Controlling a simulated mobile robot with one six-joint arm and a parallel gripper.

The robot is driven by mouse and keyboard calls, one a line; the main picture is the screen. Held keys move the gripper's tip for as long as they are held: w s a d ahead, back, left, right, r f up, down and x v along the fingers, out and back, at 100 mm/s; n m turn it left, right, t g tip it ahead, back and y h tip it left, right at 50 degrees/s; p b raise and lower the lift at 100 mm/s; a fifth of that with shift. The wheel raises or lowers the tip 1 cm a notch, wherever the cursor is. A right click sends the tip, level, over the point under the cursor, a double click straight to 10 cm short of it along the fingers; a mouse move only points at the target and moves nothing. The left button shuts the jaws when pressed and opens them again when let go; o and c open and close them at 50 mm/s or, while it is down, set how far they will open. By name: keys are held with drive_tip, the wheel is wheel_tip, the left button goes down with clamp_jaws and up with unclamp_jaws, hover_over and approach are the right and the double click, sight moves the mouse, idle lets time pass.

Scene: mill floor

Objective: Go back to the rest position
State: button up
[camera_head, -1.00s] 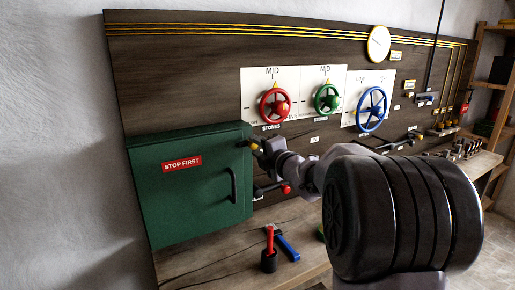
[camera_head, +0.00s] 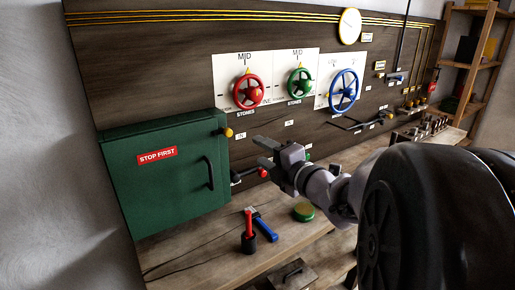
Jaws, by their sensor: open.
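My gripper (camera_head: 264,153) is in the middle of the head view, at the end of my grey arm. Its two fingers are apart with nothing between them. They point left toward the green cabinet (camera_head: 170,190), which is closed and bears a red "STOP FIRST" sign (camera_head: 157,155). A yellow knob (camera_head: 228,132) sits at the cabinet's upper right edge, left of the fingers and apart from them. A red-ended lever (camera_head: 263,173) is just below the fingers. My arm hides part of the board behind it.
Red (camera_head: 249,91), green (camera_head: 300,84) and blue (camera_head: 343,90) handwheels are on the dark board. The bench (camera_head: 195,244) holds a red-handled tool in a black cup (camera_head: 248,240), a blue-handled tool (camera_head: 266,230) and a green round tin (camera_head: 304,211). Wooden shelves (camera_head: 470,60) stand at right.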

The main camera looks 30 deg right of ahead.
drive_tip(key=shift+s, duration=0.65)
drive_tip(key=s+a+f+m+g, duration=0.5)
drive_tip(key=s+a+m, duration=0.6)
drive_tip(key=a+m, duration=0.1)
drive_tip(key=s+a+f+m+g+y, duration=0.1)
drive_tip(key=s+a+f+m+g, duration=0.5)
drive_tip(key=s+a+m, duration=0.5)
drive_tip(key=shift+s+a+f+m, duration=0.15)
drive_tip(key=shift+a+m, duration=0.3)
drive_tip(key=shift+m, duration=0.45)
